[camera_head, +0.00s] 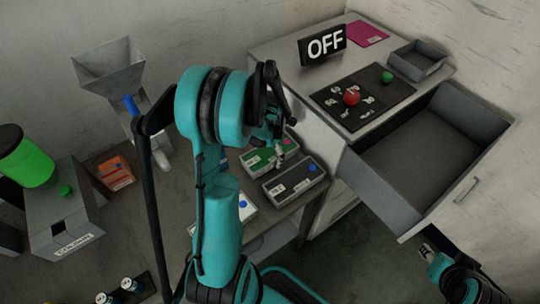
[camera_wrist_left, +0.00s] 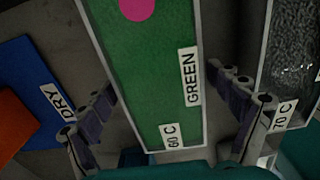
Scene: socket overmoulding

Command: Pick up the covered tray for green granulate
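The covered tray for green granulate (camera_head: 254,160) lies on the low table, partly hidden by my left arm and gripper. The left wrist view shows its green top (camera_wrist_left: 155,75), with a pink round spot and labels reading GREEN and 60 C. My left gripper (camera_head: 273,148) is at this tray. In the left wrist view its two fingers (camera_wrist_left: 165,105) are spread wide, one on each side of the tray's labelled end, with nothing held. Whether they touch the tray I cannot tell.
A dark tray with a blue knob (camera_head: 295,184) lies close beside the green one. An orange box (camera_head: 115,172) and a hopper (camera_head: 112,75) stand left. An open grey drawer (camera_head: 420,155) juts out from the cabinet with the OFF sign (camera_head: 323,45).

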